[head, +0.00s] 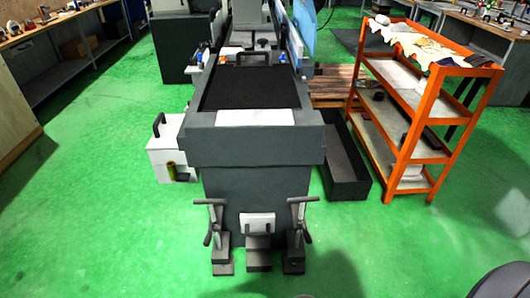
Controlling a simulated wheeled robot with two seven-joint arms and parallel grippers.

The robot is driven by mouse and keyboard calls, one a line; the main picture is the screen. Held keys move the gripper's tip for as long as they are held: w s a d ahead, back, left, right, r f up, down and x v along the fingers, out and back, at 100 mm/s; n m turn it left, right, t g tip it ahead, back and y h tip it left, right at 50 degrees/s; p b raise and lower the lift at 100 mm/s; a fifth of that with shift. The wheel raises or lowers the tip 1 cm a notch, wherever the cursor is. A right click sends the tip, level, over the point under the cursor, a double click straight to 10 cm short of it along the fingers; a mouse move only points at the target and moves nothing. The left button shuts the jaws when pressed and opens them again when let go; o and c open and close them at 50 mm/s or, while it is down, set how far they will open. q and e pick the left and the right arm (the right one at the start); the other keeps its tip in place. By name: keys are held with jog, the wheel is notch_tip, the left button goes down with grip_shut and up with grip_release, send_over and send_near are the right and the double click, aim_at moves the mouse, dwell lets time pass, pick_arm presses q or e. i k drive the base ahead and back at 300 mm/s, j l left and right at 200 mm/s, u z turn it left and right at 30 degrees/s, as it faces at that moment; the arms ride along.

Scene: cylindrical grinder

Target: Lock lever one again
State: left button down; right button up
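The grinder (262,166) stands in the middle of the head view, with its grey front end facing me. Low on that end are two grey levers with dark handles, a left lever (216,222) and a right lever (298,220). Both stand roughly upright, and their handles slant. I cannot tell which is lever one, or whether either is locked. A block with a pale face (257,224) sits between them. Neither of my grippers is in view.
An orange shelf cart (430,100) stands at the right, next to a black open bin (345,165). A white box (166,150) with a dark handle is left of the grinder. Workbenches line the far left and right. Green floor (110,235) is clear around the front.

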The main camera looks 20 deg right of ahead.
aim_at(307, 237)
jog(key=j+z, duration=0.1)
jog(key=z, duration=1.05)
jog(key=i+j, duration=0.05)
